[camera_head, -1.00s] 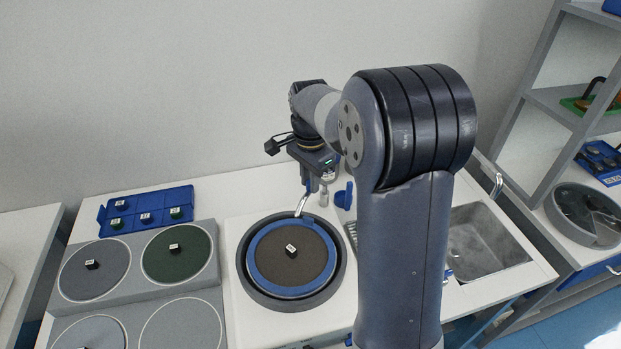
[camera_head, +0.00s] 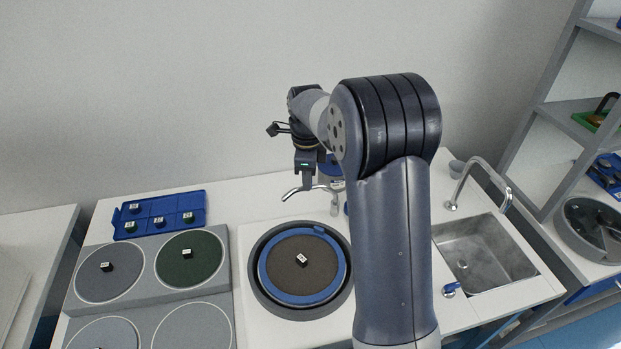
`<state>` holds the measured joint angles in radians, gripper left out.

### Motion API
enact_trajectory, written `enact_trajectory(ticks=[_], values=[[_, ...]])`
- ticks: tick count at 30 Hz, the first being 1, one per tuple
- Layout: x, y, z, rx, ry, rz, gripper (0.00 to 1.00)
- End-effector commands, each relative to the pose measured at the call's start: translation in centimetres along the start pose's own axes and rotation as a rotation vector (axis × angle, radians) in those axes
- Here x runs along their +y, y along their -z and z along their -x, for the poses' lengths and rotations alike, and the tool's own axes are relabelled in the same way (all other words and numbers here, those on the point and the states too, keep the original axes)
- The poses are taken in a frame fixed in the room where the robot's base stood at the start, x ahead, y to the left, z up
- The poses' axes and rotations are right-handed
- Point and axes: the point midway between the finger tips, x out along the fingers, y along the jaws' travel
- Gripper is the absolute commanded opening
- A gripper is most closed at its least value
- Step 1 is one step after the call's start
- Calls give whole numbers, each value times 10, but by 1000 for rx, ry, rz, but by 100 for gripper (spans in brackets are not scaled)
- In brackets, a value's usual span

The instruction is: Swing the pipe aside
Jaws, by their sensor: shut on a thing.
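The pipe (camera_head: 291,193) is a thin, bent metal spout behind the polishing disc. Its free end points left, and its other end meets a short upright post (camera_head: 335,203) on the right. The pipe lies behind the disc's rim, not over the disc. My gripper (camera_head: 306,184) points down and is shut on the pipe between its free end and the post. The fingertips are small and partly merge with the pipe. The polishing disc (camera_head: 322,268) has a brown face and a blue ring, with a small dark sample (camera_head: 302,259) on it.
A blue tray (camera_head: 121,217) with several small samples lies at the back left, behind grey plates with round discs (camera_head: 189,258). A sink (camera_head: 484,258) with a curved tap (camera_head: 482,163) is on the right. A shelf stands farther right. The wall is close behind my arm.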

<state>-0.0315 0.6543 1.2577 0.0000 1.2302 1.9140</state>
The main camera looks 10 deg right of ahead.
Motion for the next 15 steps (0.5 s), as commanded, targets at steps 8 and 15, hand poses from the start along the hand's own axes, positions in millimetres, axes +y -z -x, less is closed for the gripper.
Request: enact_trajectory(ticks=[8, 15], values=[[-13, -3, 1, 0, 1, -162, 0], [-18, -4, 1, -1, 2, -231, 0]])
